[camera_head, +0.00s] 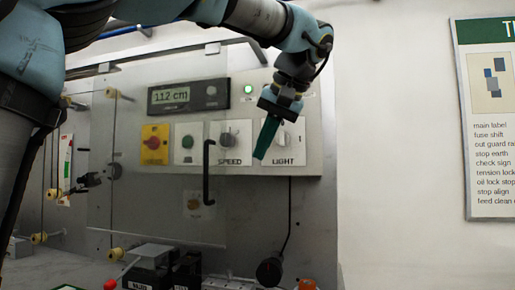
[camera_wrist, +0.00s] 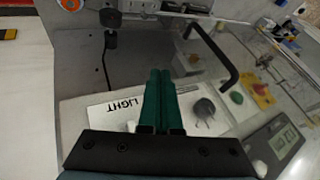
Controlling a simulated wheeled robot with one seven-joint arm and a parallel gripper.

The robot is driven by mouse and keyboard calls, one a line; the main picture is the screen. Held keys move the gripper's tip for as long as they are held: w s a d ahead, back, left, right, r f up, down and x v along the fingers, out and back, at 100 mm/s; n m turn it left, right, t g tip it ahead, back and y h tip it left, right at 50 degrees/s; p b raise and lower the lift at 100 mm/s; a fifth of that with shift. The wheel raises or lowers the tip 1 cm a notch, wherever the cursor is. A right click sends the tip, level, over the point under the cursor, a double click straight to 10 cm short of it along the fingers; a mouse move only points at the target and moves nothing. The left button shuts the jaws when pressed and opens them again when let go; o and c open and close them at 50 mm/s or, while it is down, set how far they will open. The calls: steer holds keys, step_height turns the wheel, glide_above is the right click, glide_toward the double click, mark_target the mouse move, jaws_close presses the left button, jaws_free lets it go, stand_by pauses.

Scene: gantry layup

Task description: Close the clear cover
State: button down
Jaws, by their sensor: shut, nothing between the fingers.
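The clear cover (camera_head: 140,205) is a large see-through sheet at the left and middle of the head view. Its right edge crosses the panel near the SPEED knob, leaving the LIGHT knob outside it. A black bar handle (camera_head: 207,172) stands upright near that edge. The handle also shows in the wrist view (camera_wrist: 232,72), right of my fingers. My gripper (camera_head: 263,157) has green fingers pressed together and empty. It points down in front of the LIGHT knob, to the right of the handle and apart from it. The fingertips show in the wrist view (camera_wrist: 161,72).
The grey control panel (camera_head: 310,155) carries a display (camera_head: 188,96), a red-yellow knob (camera_head: 154,144), a green button (camera_head: 187,143), a SPEED knob (camera_head: 228,139) and a LIGHT knob (camera_head: 284,137). A black cable (camera_head: 289,215) hangs below. A sign (camera_head: 488,120) is on the right wall.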

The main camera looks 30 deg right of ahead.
steer(key=w+a+f, duration=0.1)
steer(key=w, duration=0.1)
steer(key=w+a+f, duration=0.1)
steer(key=w+f, duration=0.1)
steer(key=w+a+f, duration=0.1)
steer(key=w+f, duration=0.1)
steer(key=shift+w+a+f+p, duration=0.2)
steer(key=shift+w+a+p, duration=0.05)
steer(key=shift+w+p, duration=0.15)
